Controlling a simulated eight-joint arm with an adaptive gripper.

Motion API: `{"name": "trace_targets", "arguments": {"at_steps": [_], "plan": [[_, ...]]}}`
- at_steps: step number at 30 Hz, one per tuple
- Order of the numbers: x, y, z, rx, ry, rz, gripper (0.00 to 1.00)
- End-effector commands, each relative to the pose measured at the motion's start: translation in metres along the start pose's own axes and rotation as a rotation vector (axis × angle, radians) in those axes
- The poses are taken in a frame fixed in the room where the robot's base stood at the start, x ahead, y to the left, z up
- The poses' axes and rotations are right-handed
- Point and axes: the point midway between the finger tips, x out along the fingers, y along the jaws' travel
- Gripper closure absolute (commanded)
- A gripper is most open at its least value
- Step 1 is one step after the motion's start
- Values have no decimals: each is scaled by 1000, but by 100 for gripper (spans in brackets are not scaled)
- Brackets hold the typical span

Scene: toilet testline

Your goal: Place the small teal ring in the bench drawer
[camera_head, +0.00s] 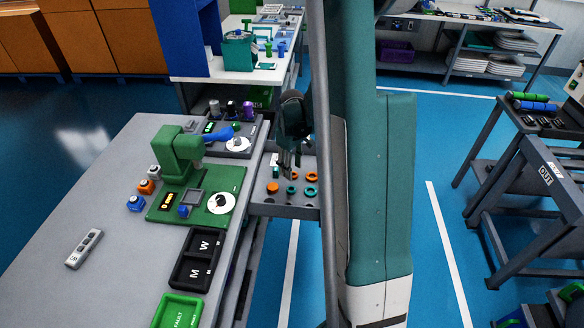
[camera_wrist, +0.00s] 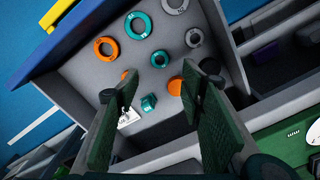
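The bench drawer (camera_head: 285,211) is pulled out at the bench's right side, with orange, teal and grey pieces on its floor. In the wrist view the drawer (camera_wrist: 72,72) holds a larger teal ring (camera_wrist: 138,25), a small round teal piece (camera_wrist: 160,59) and a blocky teal piece (camera_wrist: 149,102). I cannot tell for sure which is the small teal ring. My gripper (camera_head: 290,168) is over the drawer, pointing down. In the wrist view my gripper (camera_wrist: 162,88) has its fingers apart, with the blocky teal piece showing between them, apparently on the drawer floor and not gripped.
The drawer also holds orange rings (camera_wrist: 106,48) and grey rings (camera_wrist: 194,37). A green test fixture (camera_head: 178,155) and black trays (camera_head: 197,262) stand on the bench beside the drawer. A small grey device (camera_head: 84,248) lies at the left.

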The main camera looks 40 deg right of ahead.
Motion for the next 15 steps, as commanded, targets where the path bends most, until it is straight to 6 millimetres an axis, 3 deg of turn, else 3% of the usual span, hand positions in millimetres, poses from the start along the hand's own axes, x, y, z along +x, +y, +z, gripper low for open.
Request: {"name": "trace_targets", "arguments": {"at_steps": [8, 15], "plan": [[-3, -2, 0, 1, 3, 2, 61], [-25, -18, -3, 7, 22, 17, 61]]}}
